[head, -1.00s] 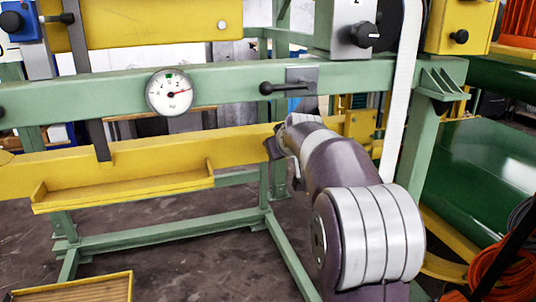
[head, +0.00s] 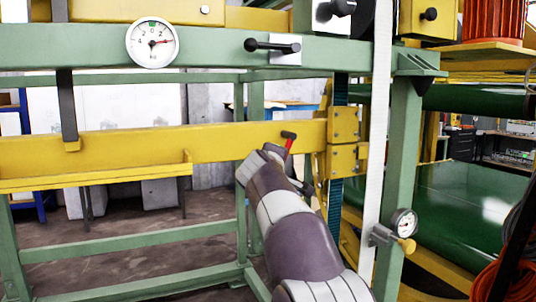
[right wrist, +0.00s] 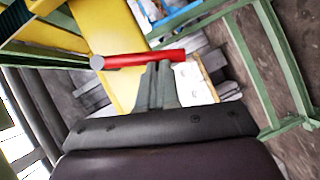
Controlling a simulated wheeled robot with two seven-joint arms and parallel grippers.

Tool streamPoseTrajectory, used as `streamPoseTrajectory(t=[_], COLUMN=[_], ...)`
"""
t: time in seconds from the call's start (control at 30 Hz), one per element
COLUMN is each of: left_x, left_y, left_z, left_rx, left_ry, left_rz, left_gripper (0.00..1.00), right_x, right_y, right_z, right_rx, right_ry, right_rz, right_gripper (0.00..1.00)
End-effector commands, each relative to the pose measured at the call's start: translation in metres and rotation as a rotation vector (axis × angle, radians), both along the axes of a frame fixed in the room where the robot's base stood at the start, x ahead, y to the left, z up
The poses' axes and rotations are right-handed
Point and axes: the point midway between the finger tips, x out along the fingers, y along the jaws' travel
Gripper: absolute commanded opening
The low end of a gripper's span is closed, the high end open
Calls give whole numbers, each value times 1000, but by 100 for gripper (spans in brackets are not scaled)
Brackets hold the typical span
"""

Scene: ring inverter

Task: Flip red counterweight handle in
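The red counterweight handle (head: 289,143) is a short red bar with a dark end. In the head view it stands tilted in front of the yellow beam (head: 220,143), left of the yellow end blocks. In the right wrist view the red handle (right wrist: 140,58) lies across the picture with a grey end at left. My right gripper (head: 272,150) is close to the handle. In the right wrist view its fingers (right wrist: 160,68) look closed together, with their tips at the handle; I cannot tell whether they touch it. My left gripper is not in view.
The green frame has an upper rail (head: 210,54) with a round dial (head: 152,43) and a black lever (head: 272,46). A green post (head: 397,160) with a small gauge (head: 403,222) and a white strap (head: 376,150) stand right of my right arm. Orange cables lie at lower right.

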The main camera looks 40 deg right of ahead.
Motion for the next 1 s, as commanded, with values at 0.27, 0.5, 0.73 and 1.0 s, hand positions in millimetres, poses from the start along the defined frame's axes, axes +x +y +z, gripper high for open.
streamPoseTrajectory(t=[0.27, 0.5, 0.73, 1.0], left_x=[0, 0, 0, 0], left_y=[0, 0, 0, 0], left_z=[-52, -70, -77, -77], left_rx=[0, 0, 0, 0], left_ry=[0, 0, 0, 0], left_rz=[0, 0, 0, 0], left_gripper=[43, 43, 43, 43], right_x=[-3, -5, -5, -5], right_y=[-14, -21, -25, -25], right_z=[-18, -18, -17, -16], right_rx=[-200, -310, -358, -366], right_ry=[48, 74, 86, 88], right_rz=[-1, 0, 1, 1], right_gripper=[0, 0, 0, 0])
